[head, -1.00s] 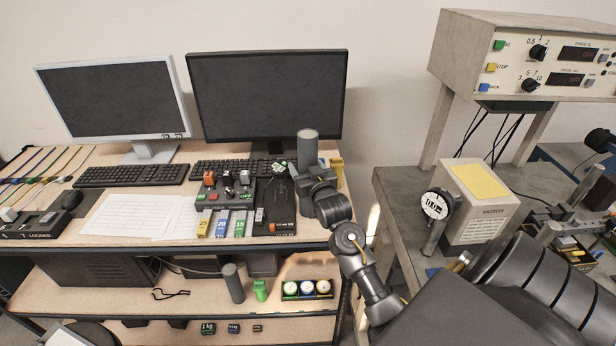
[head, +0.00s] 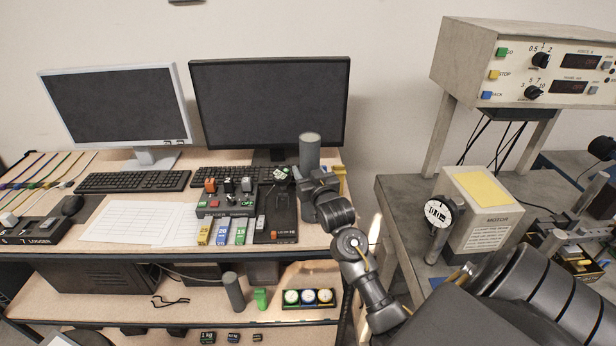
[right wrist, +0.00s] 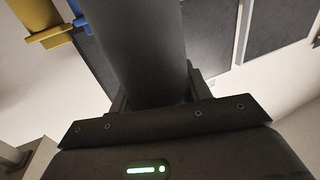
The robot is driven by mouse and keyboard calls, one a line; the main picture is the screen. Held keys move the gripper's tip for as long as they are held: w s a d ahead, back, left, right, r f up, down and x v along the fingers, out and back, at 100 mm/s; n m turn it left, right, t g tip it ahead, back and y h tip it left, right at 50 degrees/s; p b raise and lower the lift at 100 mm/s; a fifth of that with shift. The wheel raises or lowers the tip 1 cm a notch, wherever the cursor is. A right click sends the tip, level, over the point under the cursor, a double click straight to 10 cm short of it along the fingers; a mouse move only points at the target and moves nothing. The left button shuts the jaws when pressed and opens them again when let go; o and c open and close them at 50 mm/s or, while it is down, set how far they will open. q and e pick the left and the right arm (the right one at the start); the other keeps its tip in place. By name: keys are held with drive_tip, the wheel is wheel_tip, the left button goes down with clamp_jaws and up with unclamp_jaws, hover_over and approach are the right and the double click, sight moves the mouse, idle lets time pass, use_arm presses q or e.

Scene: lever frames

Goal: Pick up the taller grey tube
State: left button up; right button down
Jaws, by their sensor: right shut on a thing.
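My right gripper (head: 310,172) is shut on a grey tube (head: 309,150) at the right end of the desk, in front of the black monitor. The tube stands upright in the head view, its lower part hidden by the gripper. In the right wrist view the tube (right wrist: 140,50) runs up from between the jaws. I cannot tell whether its base touches the desk. Another grey tube (head: 233,291) stands on the lower shelf beside a green object. My left gripper is not in view.
A yellow object (head: 339,180) stands close to the right of the held tube. A black tray (head: 276,213) and a control box (head: 226,204) lie to its left. The black monitor (head: 268,103) is behind. A grey bench (head: 405,200) with a motor box is to the right.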

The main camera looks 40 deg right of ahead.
sight(311, 158)
wheel_tip(311, 158, up, 2)
drive_tip(key=shift+r+b, duration=0.25)
drive_tip(key=shift+b, duration=0.25)
drive_tip(key=s+r, duration=0.1)
drive_tip(key=s+a+r, duration=0.1)
drive_tip(key=r, duration=0.1)
drive_tip(key=s+a+r+b, duration=0.1)
drive_tip(key=shift+s+r, duration=0.4)
drive_tip(key=s+a+r+p, duration=0.4)
drive_tip(key=s+r+p, duration=0.1)
drive_tip(key=s, duration=0.3)
drive_tip(key=shift+s+a, duration=0.25)
drive_tip(key=shift+s, duration=0.1)
drive_tip(key=shift+f, duration=0.1)
